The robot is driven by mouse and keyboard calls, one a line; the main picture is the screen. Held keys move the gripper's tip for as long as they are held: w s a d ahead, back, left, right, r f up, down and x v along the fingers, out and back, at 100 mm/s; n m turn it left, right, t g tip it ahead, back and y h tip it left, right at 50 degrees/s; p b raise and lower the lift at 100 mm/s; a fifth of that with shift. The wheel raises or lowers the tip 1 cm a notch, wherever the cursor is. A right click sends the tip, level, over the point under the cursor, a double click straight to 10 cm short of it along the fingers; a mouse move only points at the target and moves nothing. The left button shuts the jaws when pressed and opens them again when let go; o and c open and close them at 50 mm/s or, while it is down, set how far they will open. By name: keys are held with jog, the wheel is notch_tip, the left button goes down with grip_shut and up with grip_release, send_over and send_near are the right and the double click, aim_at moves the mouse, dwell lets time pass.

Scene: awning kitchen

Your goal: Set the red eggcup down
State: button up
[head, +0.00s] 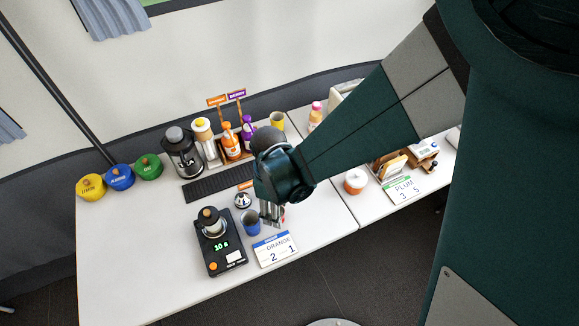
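My gripper (271,214) points down over the front of the white table (150,275), just behind the ORANGE card and right of a blue cup. A small patch of red (284,213) shows at the right side of its fingers. It may be part of the red eggcup, but the fingers and wrist hide most of it. I cannot tell whether the fingers close on it or whether it touches the table.
A blue cup (250,222) stands close left of my gripper. The ORANGE card (275,249) is in front. A black device (218,251) with a green display stands farther left. Bottles (231,141) and a glass jug (181,155) stand behind. The table's front left is clear.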

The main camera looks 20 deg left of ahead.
notch_tip(320, 180, up, 10)
jog(key=p, duration=0.2)
jog(key=shift+w+a+r, duration=0.15)
jog(key=shift+w+a, duration=0.15)
dwell(0.6)
jog(key=w+d+r+m+t+y, duration=0.1)
jog(key=w+d+r+m, duration=0.25)
jog(key=d, duration=0.35)
jog(key=w+d+r+m+t, duration=0.1)
jog(key=w+d+r+m, duration=0.1)
jog(key=d+r, duration=0.4)
jog(key=w+d+r+m+t+y, duration=0.1)
jog(key=w+d+r+m, duration=0.25)
jog(key=d, duration=0.45)
jog(key=s+d+r+m+t, duration=0.1)
jog(key=d+r+m, duration=0.1)
jog(key=d, duration=0.5)
jog(key=s+d+r+m+t, duration=0.2)
jog(key=d+m, duration=0.2)
jog(key=d, duration=0.3)
jog(key=s+d+r+m+t+h, duration=0.1)
jog(key=s+d+r+m, duration=0.1)
jog(key=d, duration=0.5)
jog(key=shift+r+m+t, duration=0.4)
jog(key=shift+r+m, duration=0.1)
jog(key=shift+r, duration=0.1)
